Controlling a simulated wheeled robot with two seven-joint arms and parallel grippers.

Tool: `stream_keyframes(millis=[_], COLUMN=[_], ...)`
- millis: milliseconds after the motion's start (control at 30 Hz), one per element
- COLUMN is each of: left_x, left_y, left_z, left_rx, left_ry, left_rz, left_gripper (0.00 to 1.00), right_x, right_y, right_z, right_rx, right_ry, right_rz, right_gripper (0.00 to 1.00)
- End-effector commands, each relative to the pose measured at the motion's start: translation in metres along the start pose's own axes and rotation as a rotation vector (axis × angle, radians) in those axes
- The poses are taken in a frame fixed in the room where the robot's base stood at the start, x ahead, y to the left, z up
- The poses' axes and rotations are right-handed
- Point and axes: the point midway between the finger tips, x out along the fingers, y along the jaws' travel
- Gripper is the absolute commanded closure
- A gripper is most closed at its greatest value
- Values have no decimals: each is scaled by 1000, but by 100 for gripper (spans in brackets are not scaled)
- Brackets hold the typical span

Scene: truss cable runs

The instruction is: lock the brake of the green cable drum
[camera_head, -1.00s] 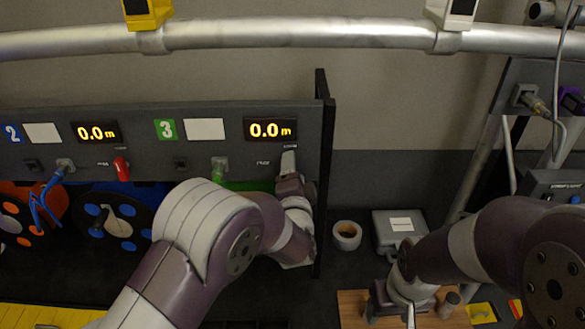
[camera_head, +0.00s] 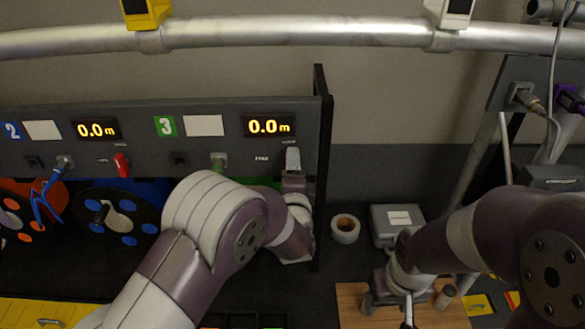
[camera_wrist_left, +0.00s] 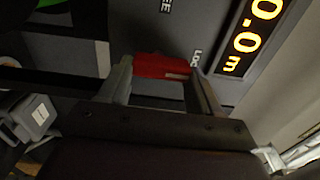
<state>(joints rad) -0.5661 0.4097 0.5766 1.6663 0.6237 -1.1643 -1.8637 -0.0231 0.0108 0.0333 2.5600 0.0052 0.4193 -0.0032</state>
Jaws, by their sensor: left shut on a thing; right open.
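The panel section with the green 3 label (camera_head: 165,126) has a display (camera_head: 269,126) reading 0.0 m. The green drum (camera_head: 262,183) is mostly hidden behind my left arm. My left gripper (camera_head: 293,165) is at the panel below the LOCK label, near the section's right end. In the left wrist view, my left gripper (camera_wrist_left: 160,80) is shut on the red brake lever (camera_wrist_left: 162,66), between its two fingers. The lever's end points towards the LOCK lettering (camera_wrist_left: 196,58), which is partly hidden. The FREE lettering (camera_wrist_left: 167,6) lies off to its side. My right gripper (camera_head: 390,303) is open and low over a wooden board.
The neighbouring section 2 has its own red lever (camera_head: 122,165) and a blue drum (camera_head: 118,215). A black upright plate (camera_head: 320,160) stands just right of my left gripper. A tape roll (camera_head: 345,229), a grey box (camera_head: 397,224) and the wooden board (camera_head: 350,300) lie to the right.

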Motion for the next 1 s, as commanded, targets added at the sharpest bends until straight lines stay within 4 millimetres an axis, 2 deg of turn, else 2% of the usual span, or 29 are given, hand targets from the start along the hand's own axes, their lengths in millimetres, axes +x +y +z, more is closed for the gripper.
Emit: stream_keyframes(millis=[133, 167, 200, 233, 500, 633, 1000], left_x=[0, 0, 0, 0, -1, -13, -104], left_y=[2, 2, 2, 2, 1, 4, 5], left_z=[0, 0, 0, 0, 0, -1, -1], left_rx=[4, 4, 3, 3, 1, 0, 1], left_ry=[1, 1, 1, 1, 1, 3, 4], left_rz=[4, 4, 4, 4, 2, 2, 1], left_gripper=[67, 26, 13, 11, 11, 11, 11], right_x=[0, 0, 0, 0, 1, 9, 47], right_y=[0, 0, 0, 0, 0, 0, 0], right_z=[0, 0, 0, 0, 0, 1, 6], right_rx=[0, 0, 0, 0, 0, 0, 0], right_ry=[0, 0, 0, 0, 0, 0, 0], right_rz=[0, 0, 0, 0, 0, 0, 0], right_gripper=[42, 42, 42, 42, 42, 42, 42])
